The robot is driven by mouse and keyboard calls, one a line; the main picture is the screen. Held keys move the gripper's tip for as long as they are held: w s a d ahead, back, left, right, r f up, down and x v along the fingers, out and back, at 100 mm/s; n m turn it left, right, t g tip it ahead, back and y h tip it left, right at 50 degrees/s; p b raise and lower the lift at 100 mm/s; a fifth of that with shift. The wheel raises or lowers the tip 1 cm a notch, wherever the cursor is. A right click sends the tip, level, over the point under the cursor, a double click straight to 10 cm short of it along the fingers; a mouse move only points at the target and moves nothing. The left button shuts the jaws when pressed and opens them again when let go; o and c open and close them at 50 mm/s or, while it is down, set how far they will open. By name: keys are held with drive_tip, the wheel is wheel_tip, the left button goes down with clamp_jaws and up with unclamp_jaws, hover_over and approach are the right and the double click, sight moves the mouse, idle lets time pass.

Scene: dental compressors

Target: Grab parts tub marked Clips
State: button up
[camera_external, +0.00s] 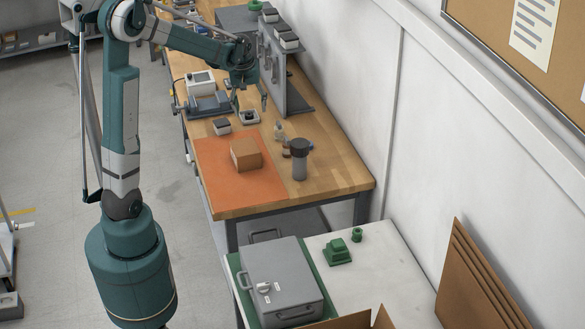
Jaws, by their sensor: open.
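My gripper (250,104) is open above the workbench, its fingers pointing down. A small grey piece with a dark round centre (249,118) sits on the wood just below the fingertips; I cannot tell whether they touch. Several small pale tubs with dark tops are in view: one on the bench (222,127) left of and nearer than the gripper, and others on the grey rack, including one at its near end (289,41) and one farther back (269,15). Any labels are too small to read, so I cannot tell which tub is marked Clips.
A cardboard box (246,154) lies on the orange mat (219,171). A dark-topped grey cylinder (299,160) stands to its right. The upright grey rack (275,66) is close beside my gripper; a grey machine (208,105) is to its left. The bench's near right corner is clear.

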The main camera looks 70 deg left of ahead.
drive_tip(key=s+a+f+n, duration=0.3)
drive_tip(key=a+f, duration=0.3)
drive_tip(key=a, duration=0.5)
drive_tip(key=n+g+h, duration=0.1)
drive_tip(key=n, duration=0.1)
hover_over(222, 122)
wheel_tip(222, 122, down, 6)
drive_tip(key=shift+f+p, duration=0.2)
drive_tip(key=shift+p, duration=0.1)
drive_tip(key=shift+f, duration=0.15)
drive_tip(key=shift+f, duration=1.15)
drive_tip(key=shift+f, duration=0.15)
drive_tip(key=shift+d+f, duration=0.1)
drive_tip(key=shift+f, duration=2.35)
drive_tip(key=shift+c, duration=0.6)
